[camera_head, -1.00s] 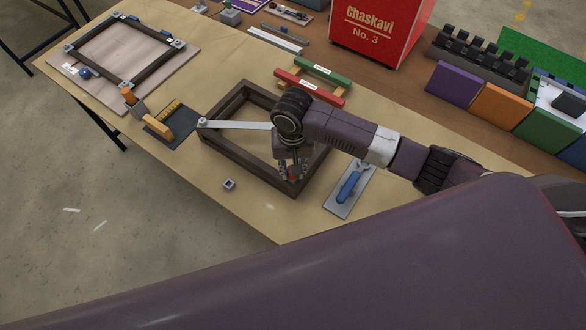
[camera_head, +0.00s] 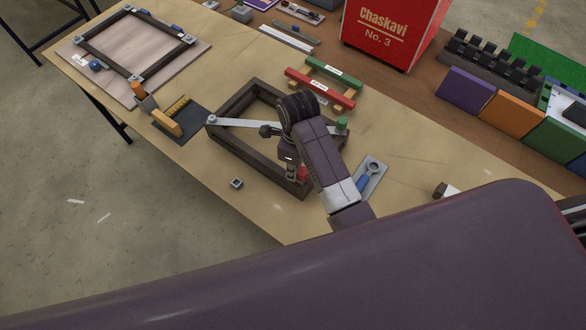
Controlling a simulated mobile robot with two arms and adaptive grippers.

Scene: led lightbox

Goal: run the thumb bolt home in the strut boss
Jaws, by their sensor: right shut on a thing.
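A dark square frame (camera_head: 228,150) lies on the table. A pale metal strut (camera_head: 245,123) runs from its left corner toward the right and passes behind my arm; the boss cannot be made out. My right gripper (camera_head: 297,175) points down at the frame's near right corner. It is shut on a small red piece (camera_head: 303,173), which may be the thumb bolt; the jaws hide much of it. Whether this piece sits in a hole cannot be told. A green knob-like piece (camera_head: 342,124) stands at the frame's right corner. My left gripper is not in view.
A small grey metal block (camera_head: 236,183) lies near the front edge. A blue-handled tool (camera_head: 365,185) lies on a grey plate right of the frame. Red (camera_head: 320,92) and green (camera_head: 335,73) bars stand behind. A dark mat (camera_head: 180,118) is left. The red box (camera_head: 385,35) stands at back.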

